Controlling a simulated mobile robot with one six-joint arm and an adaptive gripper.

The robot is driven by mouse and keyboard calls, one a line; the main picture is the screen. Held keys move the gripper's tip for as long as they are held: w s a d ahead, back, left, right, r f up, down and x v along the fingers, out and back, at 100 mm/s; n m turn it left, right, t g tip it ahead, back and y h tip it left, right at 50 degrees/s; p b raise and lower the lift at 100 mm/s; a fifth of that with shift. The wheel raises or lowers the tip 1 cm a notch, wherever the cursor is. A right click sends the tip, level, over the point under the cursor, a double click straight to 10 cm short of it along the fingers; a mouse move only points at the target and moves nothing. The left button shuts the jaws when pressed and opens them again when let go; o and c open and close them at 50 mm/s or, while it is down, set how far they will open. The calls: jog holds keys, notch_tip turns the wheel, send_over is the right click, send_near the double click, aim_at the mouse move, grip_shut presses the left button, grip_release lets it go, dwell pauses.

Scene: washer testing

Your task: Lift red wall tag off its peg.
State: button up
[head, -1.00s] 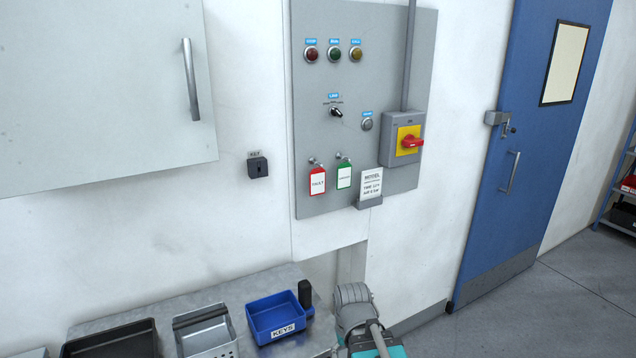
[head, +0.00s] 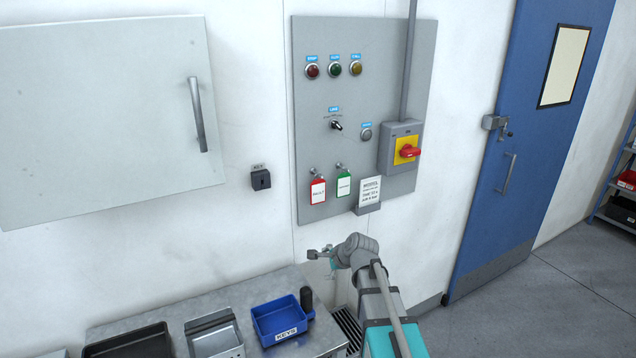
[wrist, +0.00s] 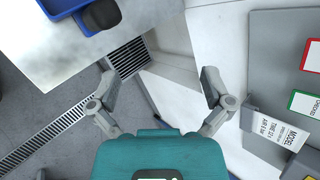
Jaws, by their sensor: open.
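The red wall tag (head: 317,191) hangs from a peg on the lower left of the grey panel in the head view. In the wrist view the red tag (wrist: 311,55) shows in part at the right edge. A green tag (head: 343,185) hangs on its own peg just to the right of the red one. My gripper (head: 318,254) is below the panel, apart from both tags. In the wrist view my gripper (wrist: 157,83) has its fingers spread wide with nothing between them.
A white notice card (head: 369,190) stands in a holder right of the tags. A red rotary switch (head: 408,151) sits above it. A blue KEYS tray (head: 279,320) and black cylinder (head: 307,302) are on the metal bench (head: 240,300). The wall left of the panel holds a small key box (head: 260,180).

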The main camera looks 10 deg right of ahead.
jog(key=w+d+r+m+t+p, duration=0.2)
jog(key=w+r+m+t+p, duration=0.1)
jog(key=w+r+m, duration=0.45)
jog(key=m+t+p, duration=0.3)
jog(key=m+p, duration=0.1)
jog(key=m, duration=0.4)
send_near(318, 192)
jog(key=v, duration=0.4)
jog(key=shift+w, duration=0.15)
jog(key=shift+f, duration=0.1)
jog(key=b+x, duration=0.3)
jog(key=x, duration=0.5)
jog(key=shift+d, duration=0.1)
jog(key=shift+w+f, duration=0.1)
jog(key=shift+w, duration=0.2)
jog(key=shift+w, duration=0.1)
jog(key=shift+b+x, duration=0.95)
jog(key=shift+x, duration=1.6)
